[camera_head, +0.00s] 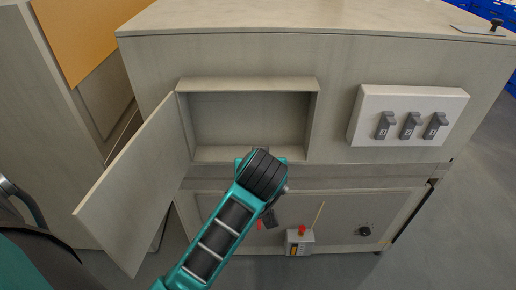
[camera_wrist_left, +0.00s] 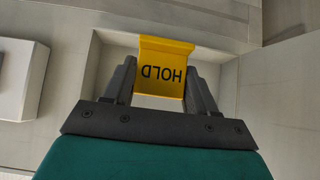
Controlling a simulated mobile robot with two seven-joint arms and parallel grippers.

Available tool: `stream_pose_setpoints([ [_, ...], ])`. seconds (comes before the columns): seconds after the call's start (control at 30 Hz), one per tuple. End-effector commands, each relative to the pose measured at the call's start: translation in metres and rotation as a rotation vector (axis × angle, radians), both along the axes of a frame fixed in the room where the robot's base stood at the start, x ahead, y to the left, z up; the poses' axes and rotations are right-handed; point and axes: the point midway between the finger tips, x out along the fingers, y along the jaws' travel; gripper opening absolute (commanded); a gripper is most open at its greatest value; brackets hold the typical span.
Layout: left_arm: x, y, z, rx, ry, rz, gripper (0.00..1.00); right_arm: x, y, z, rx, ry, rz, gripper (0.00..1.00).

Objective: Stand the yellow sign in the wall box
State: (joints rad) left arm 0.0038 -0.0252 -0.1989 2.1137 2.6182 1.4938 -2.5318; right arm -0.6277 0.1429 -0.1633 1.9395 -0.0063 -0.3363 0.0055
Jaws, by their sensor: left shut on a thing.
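The yellow sign (camera_wrist_left: 162,75), a bent plate with the word HOLD, is between the fingers of my left gripper (camera_wrist_left: 160,85). The gripper is shut on it, and the lettering reads upside down in the left wrist view. In the head view my left arm hides the sign and most of the gripper. The wall box (camera_head: 250,115) is an open, empty-looking recess in the cabinet front, its door (camera_head: 130,190) swung out to the left. In the left wrist view the box (camera_wrist_left: 112,70) lies behind the sign; I cannot tell whether the sign is inside it. My right gripper is not in view.
A white panel (camera_head: 365,125) with 3 dark switches is right of the box. Below are a small grey unit (camera_head: 300,240) with a red top and thin rod, and a dark knob (camera_head: 365,231). The open door bounds the room on the left.

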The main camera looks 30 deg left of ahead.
Motion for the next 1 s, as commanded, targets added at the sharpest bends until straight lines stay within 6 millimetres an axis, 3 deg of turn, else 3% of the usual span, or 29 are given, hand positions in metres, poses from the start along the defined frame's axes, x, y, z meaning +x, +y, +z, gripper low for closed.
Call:
stream_pose_setpoints([
  [0.1, 0.03, 0.018, 0.002, 0.0, -0.005, 0.002, 0.22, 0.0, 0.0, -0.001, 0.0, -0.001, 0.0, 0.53],
  [0.6, 0.138, 0.085, 0.001, 0.001, 0.0, 0.001, 0.22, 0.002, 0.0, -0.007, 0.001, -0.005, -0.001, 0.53],
  [0.87, 0.142, 0.087, -0.023, -0.001, 0.0, -0.001, 0.22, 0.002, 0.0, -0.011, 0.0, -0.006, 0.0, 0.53],
  [1.0, 0.141, 0.086, -0.046, -0.003, 0.004, 0.0, 0.22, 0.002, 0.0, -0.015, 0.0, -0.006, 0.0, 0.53],
])
